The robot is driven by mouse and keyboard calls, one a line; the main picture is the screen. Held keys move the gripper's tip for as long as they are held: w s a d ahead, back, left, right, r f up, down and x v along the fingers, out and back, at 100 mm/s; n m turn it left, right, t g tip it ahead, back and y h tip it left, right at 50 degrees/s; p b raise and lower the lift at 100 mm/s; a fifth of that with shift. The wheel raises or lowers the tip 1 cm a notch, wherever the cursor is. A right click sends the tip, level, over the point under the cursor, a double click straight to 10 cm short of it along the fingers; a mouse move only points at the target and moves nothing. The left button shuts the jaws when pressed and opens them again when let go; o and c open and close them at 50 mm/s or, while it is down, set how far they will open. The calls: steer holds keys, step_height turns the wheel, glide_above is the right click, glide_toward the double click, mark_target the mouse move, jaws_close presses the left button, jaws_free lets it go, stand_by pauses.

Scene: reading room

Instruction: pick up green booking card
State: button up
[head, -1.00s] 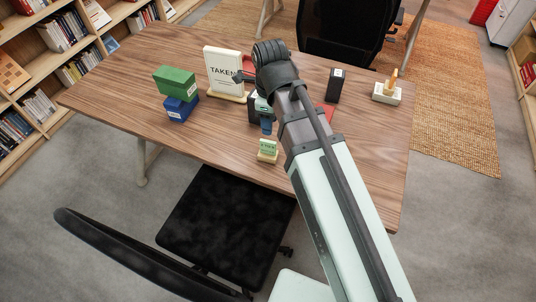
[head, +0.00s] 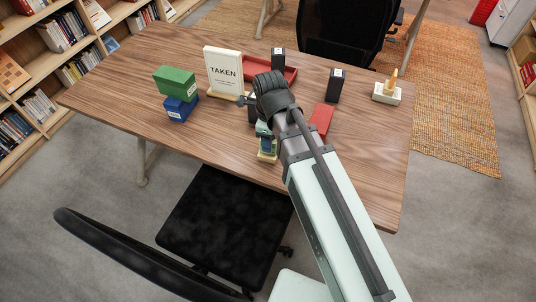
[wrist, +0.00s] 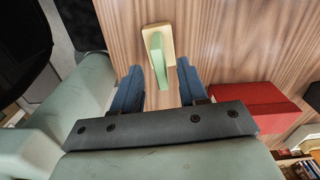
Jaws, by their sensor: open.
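The green booking card (wrist: 158,60) stands in a small cream holder (wrist: 166,34) near the table's front edge. In the wrist view it is seen from above, between and just beyond the blue fingertips of my gripper (wrist: 160,76). The jaws are apart, with a gap on each side of the card. In the head view my gripper (head: 266,143) is over the holder (head: 267,158) and hides most of the card.
A green box (head: 174,80) rests on a blue box (head: 181,108) at left. A TAKEN sign (head: 223,72) stands behind. A red box (head: 321,119), red tray (head: 290,75), black block (head: 335,86) and cream block with a wooden handle (head: 386,94) are also on the table (head: 130,75).

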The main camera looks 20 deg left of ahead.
steer(key=shift+a+f, duration=0.15)
steer(key=shift+f, duration=2)
jaws_close()
